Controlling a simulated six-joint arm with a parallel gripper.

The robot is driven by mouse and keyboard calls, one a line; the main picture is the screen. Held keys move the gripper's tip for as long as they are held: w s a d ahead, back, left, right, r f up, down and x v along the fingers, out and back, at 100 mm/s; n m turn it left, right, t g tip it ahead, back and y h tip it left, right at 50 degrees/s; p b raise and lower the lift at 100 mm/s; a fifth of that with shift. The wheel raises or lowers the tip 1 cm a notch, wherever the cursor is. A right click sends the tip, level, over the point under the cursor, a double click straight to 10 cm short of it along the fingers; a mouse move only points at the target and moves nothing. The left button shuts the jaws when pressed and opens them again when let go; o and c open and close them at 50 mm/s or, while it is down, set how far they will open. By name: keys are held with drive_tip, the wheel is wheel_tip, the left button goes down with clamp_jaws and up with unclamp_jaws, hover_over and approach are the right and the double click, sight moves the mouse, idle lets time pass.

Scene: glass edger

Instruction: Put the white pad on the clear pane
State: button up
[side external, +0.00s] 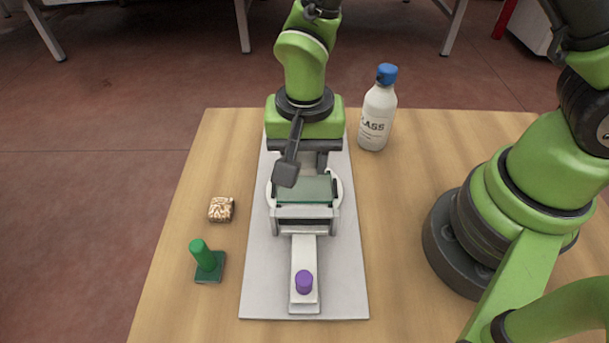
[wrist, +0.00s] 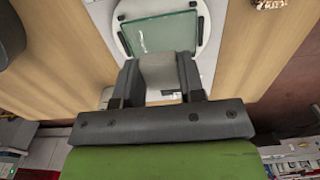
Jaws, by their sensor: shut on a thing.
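The white pad (wrist: 158,73) is between the two dark fingers of my gripper (wrist: 160,82) in the wrist view, and the gripper is shut on it. In the side view my gripper (side external: 308,158) is at the far edge of the clear pane, with the pad (side external: 314,160) partly hidden below it. The clear pane (side external: 306,189) is a greenish glass sheet lying flat on a round white support. It also shows in the wrist view (wrist: 162,34), beyond the pad. I cannot tell whether the pad touches the pane.
A long grey base plate (side external: 260,290) carries the fixture and a purple knob (side external: 304,282) at the front. A white bottle with a blue cap (side external: 377,110) stands at back right. A patterned block (side external: 221,209) and a green-handled tool (side external: 207,262) stand on the left.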

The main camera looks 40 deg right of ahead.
sight(304, 189)
drive_tip(key=shift+f, duration=2.25)
drive_tip(key=o, duration=0.9)
drive_tip(key=shift+f, duration=0.1)
